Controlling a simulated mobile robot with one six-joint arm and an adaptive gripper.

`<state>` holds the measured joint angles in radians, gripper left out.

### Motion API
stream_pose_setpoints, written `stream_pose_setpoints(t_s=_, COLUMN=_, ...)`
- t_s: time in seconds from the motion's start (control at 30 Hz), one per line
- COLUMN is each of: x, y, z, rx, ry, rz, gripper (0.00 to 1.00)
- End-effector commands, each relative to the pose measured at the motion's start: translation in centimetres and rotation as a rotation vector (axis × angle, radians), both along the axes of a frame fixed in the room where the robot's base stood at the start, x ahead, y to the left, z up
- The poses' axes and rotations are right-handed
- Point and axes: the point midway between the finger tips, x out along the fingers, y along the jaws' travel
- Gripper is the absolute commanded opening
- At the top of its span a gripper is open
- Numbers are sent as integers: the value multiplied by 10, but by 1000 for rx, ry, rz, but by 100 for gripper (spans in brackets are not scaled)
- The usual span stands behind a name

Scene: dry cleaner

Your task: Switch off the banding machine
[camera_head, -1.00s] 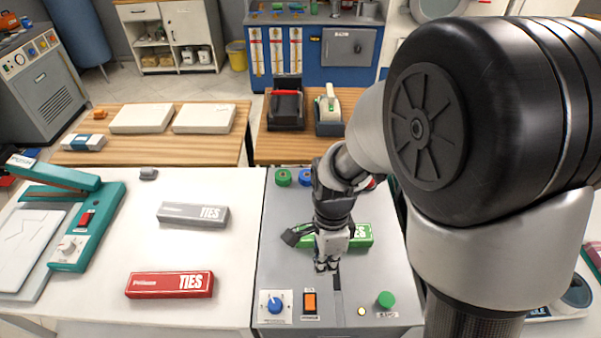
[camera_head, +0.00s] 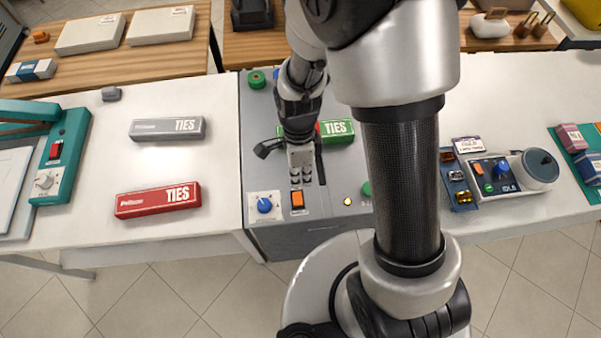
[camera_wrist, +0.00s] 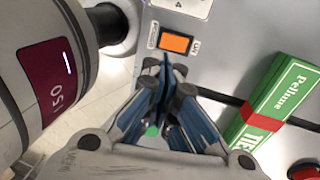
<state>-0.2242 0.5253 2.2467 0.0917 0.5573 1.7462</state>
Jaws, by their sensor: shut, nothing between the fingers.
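The grey banding machine (camera_head: 268,232) stands in the middle of the head view. Its front holds a blue knob (camera_head: 264,205), an orange rocker switch (camera_head: 297,200), a small glowing yellow lamp (camera_head: 348,201) and a green button (camera_head: 367,189), partly behind my arm. My gripper (camera_head: 301,182) is shut and empty, pointing down just behind the orange switch. In the wrist view, my shut fingertips (camera_wrist: 165,63) are close to the orange switch (camera_wrist: 176,43); I cannot tell whether they touch it. Which way the switch is tipped is unclear.
A green ties box (camera_head: 338,131) lies on the machine beside my gripper. Red (camera_head: 158,200) and grey (camera_head: 167,129) ties boxes lie on the white table to the left. A small device with a round plate (camera_head: 497,184) stands to the right. A red button (camera_wrist: 305,171) shows in the wrist view.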

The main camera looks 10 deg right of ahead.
Motion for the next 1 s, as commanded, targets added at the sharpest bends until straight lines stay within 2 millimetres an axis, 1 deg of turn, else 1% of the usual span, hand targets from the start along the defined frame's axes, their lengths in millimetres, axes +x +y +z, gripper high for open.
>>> stream_pose_setpoints(t_s=0.03, x=-4, y=0, z=-16, rx=-2, ry=6, rz=0, gripper=0)
stream_pose_setpoints(t_s=0.1, x=-7, y=0, z=-31, rx=-1, ry=5, rz=0, gripper=0)
stream_pose_setpoints(t_s=0.3, x=-14, y=0, z=-69, rx=-1, ry=3, rz=0, gripper=0)
stream_pose_setpoints(t_s=0.4, x=-16, y=0, z=-81, rx=-1, ry=2, rz=0, gripper=0)
stream_pose_setpoints(t_s=0.5, x=-17, y=1, z=-89, rx=0, ry=1, rz=0, gripper=0)
stream_pose_setpoints(t_s=0.6, x=-18, y=1, z=-92, rx=0, ry=1, rz=-1, gripper=0)
stream_pose_setpoints(t_s=1.0, x=-15, y=1, z=-93, rx=0, ry=-5, rz=0, gripper=0)
